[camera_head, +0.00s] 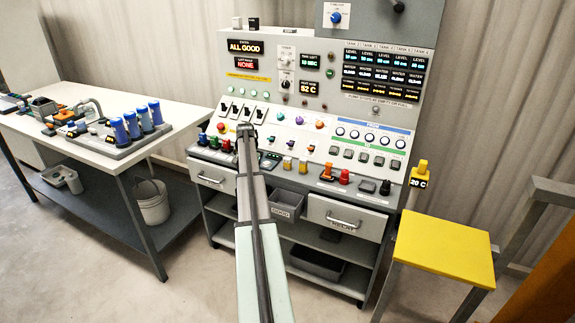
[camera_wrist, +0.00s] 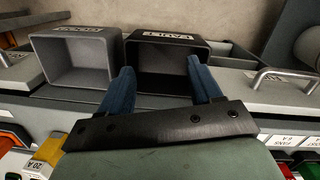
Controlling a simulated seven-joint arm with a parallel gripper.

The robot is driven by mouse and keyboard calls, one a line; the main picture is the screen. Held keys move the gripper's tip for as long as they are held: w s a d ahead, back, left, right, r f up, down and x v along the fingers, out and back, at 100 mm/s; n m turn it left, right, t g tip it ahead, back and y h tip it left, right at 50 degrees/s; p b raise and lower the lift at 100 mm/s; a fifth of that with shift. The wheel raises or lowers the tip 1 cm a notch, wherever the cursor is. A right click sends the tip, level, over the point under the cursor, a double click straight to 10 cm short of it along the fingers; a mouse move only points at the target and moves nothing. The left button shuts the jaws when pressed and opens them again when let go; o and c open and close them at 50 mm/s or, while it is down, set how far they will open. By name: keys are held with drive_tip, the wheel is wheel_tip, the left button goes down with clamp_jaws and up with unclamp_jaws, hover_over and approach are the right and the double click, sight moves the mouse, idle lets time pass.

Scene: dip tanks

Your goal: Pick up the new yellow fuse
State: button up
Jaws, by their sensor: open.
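My gripper (camera_wrist: 161,74) is open, with its two blue fingers apart and nothing between them. In the wrist view it points towards two bins below the control panel. In the head view my gripper (camera_head: 246,131) is a dark shape at the arm's end, over the panel's left-middle part. A yellow fuse (camera_wrist: 48,150) marked 20 A sits at the wrist view's lower left, beside the gripper and apart from it, partly cut by my wrist. I cannot tell which is new.
A grey bin (camera_wrist: 75,58) and a black bin marked FAULT (camera_wrist: 165,50) are side by side. The grey GOOD bin (camera_head: 287,206) hangs under the panel. Red and orange parts stand along the ledge. A yellow stool (camera_head: 445,245) is right; a side table (camera_head: 85,108) is left.

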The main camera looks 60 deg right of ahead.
drive_tip(key=s+d+r+m+h, duration=0.1)
drive_tip(key=s+d+r+m, duration=0.1)
drive_tip(key=s+d+r, duration=0.45)
drive_tip(key=s+d+r+m, duration=0.1)
drive_tip(key=s+d+r, duration=0.3)
drive_tip(key=d+r, duration=0.55)
hover_over(288, 158)
drive_tip(key=shift+t, duration=0.4)
wheel_tip(288, 158, down, 7)
drive_tip(key=shift+a+r, duration=0.1)
drive_tip(key=shift+w+f, duration=0.1)
drive_tip(key=shift+f, duration=2.9)
drive_tip(key=shift+c, duration=0.2)
drive_tip(key=c, duration=1)
drive_tip(key=shift+r, duration=0.15)
